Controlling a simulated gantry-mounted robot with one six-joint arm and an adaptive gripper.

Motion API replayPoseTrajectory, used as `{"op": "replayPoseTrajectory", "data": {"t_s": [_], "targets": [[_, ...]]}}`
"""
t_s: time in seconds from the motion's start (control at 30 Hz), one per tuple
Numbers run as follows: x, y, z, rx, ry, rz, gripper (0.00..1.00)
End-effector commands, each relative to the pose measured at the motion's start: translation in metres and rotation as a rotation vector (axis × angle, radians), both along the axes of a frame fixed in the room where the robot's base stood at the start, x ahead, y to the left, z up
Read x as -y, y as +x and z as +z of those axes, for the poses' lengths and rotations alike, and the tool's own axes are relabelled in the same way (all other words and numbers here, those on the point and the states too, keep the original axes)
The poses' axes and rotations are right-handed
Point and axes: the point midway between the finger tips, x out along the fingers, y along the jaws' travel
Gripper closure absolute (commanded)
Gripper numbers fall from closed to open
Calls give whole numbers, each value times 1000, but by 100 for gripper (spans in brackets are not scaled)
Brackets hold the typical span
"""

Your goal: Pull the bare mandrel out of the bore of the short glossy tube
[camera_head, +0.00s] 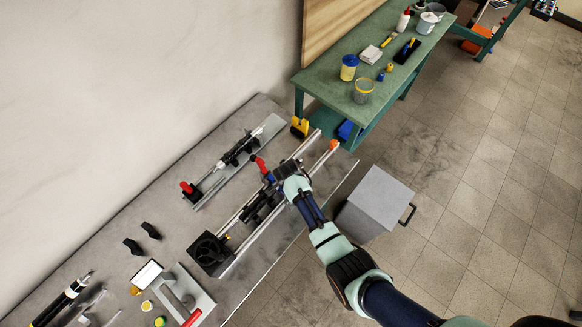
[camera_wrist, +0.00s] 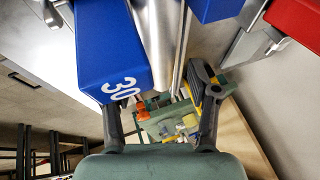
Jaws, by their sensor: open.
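My gripper (camera_head: 287,170) is over the long twin-rail fixture (camera_head: 272,205) in the head view, near its far end. In the wrist view my gripper (camera_wrist: 158,108) is open, its two dark fingers apart. A bare silver rod (camera_wrist: 160,32), which looks like the mandrel, runs between two blue blocks, the left one (camera_wrist: 112,52) marked 30. It lies ahead of the fingers, and I cannot tell whether they straddle it. The short glossy tube cannot be made out with certainty; a dark tube (camera_head: 240,150) with silver parts sits on the narrow plate fixture.
A red block (camera_wrist: 296,20) is close on the right in the wrist view. Black tubes (camera_head: 62,298) and small tools lie at the near left of the grey bench. A green table (camera_head: 325,82) stands behind, and a grey bin (camera_head: 375,203) stands to the right.

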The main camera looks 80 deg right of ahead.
Motion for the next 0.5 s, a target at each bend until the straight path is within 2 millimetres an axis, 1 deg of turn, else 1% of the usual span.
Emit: {"op": "replayPoseTrajectory", "data": {"t_s": [0.03, 0.1, 0.33, 0.37, 0.5], "targets": [[2, 0, -5, 0, 0, 0, 40], [4, 1, -7, 1, -1, 0, 40], [4, 1, -8, 0, -1, 1, 40], [4, 1, -8, 0, -1, 1, 41], [4, 1, -8, 0, -1, 1, 65]]}}
